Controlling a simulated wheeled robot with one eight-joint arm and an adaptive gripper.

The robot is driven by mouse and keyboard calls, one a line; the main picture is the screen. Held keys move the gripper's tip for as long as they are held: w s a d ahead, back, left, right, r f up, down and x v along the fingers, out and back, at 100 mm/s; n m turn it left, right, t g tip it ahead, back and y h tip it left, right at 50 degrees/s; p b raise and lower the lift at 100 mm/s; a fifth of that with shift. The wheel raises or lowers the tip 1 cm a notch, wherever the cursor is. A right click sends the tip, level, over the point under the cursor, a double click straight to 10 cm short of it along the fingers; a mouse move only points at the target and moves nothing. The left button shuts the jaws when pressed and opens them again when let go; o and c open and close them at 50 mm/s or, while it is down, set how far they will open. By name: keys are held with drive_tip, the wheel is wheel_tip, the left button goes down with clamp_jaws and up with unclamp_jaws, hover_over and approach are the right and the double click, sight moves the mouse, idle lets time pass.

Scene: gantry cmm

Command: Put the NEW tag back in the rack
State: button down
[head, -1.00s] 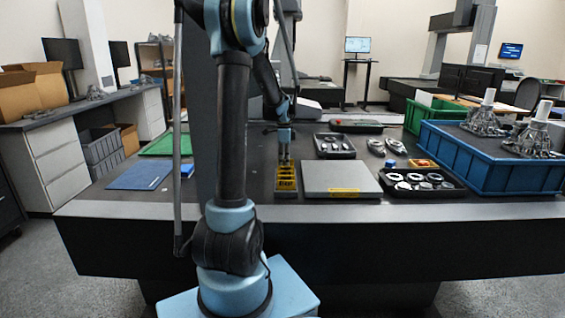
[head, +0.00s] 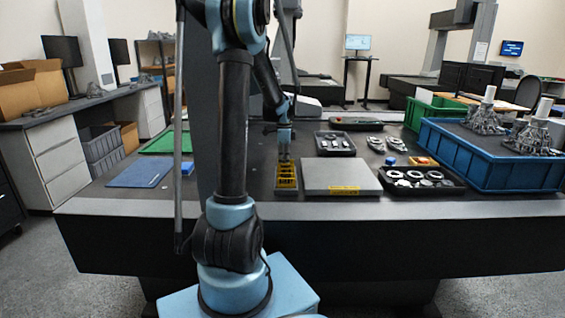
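The rack (head: 286,184) is a small yellow and black stepped holder on the dark table, left of the grey plate. My gripper (head: 285,160) points down at the rack's far end, very close to or touching it. Its fingers are small and dark here, so I cannot tell whether they are open or shut. I cannot make out the NEW tag apart from the yellow pieces in the rack. The gripper may hide part of the rack's far end.
A grey plate (head: 341,177) lies right of the rack. Beyond are a black tray of rings (head: 462,186), another black tray (head: 318,143) and a large blue crate (head: 490,170).

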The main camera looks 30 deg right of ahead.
drive_tip(key=c, duration=1.7)
unclamp_jaws()
drive_tip(key=shift+o, duration=1.1)
drive_tip(key=shift+r, duration=0.15)
drive_tip(key=shift+r, duration=3.35)
